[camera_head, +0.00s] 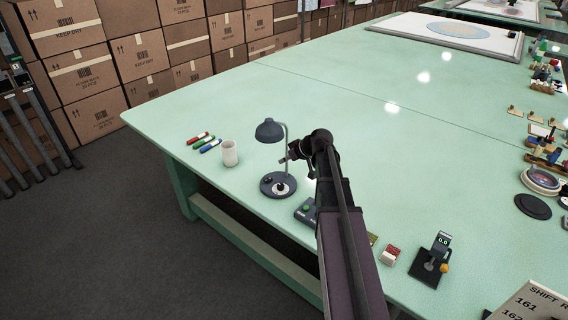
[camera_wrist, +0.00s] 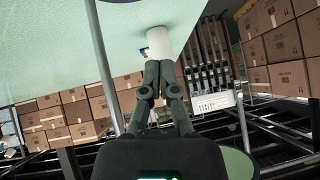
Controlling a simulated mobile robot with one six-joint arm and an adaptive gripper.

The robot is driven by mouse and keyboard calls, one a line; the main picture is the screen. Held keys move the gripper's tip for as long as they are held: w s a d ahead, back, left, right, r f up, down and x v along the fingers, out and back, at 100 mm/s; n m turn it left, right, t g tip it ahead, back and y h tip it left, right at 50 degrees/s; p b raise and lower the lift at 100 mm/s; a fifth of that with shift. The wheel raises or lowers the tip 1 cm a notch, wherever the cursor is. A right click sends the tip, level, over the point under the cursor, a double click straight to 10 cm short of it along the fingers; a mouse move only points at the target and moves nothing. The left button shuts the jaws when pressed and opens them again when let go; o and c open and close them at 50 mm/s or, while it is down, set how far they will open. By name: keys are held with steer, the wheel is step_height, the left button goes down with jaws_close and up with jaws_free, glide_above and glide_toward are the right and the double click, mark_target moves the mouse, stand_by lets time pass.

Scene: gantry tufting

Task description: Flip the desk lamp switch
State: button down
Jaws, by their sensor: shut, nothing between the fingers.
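The desk lamp (camera_head: 269,131) stands upright near the table's front left edge, with a dark shade, a thin curved stem and a round dark base (camera_head: 268,188). A small pale switch or knob (camera_head: 281,187) shows on the base; its setting is too small to tell. My gripper (camera_head: 286,158) is beside the lamp stem, above the base; I cannot tell whether it touches the stem. In the wrist view my gripper (camera_wrist: 158,66) is shut and empty, with a thin pole, likely the lamp stem (camera_wrist: 102,65), to its left. The switch is not clearly visible there.
A dark box with a green button (camera_head: 306,210) sits right of the base, near my arm. The green table (camera_head: 350,105) is clear behind the lamp. Cardboard boxes (camera_head: 140,55) are stacked beyond.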

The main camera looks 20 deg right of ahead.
steer(key=b, duration=0.6)
glide_above(270, 183)
steer(key=f, duration=0.6)
steer(key=shift+w+d+f, duration=0.1)
steer(key=shift+w+d, duration=0.15)
steer(key=shift+d, duration=0.05)
steer(key=shift+s+a+f+b, duration=0.1)
steer(key=shift+a+f+b, duration=0.1)
steer(key=shift+f+b, duration=0.7)
steer(key=shift+s+a+f+b, duration=0.1)
steer(key=shift+a+f+b, duration=0.1)
steer(key=shift+f+b, duration=0.65)
steer(key=shift+f, duration=0.1)
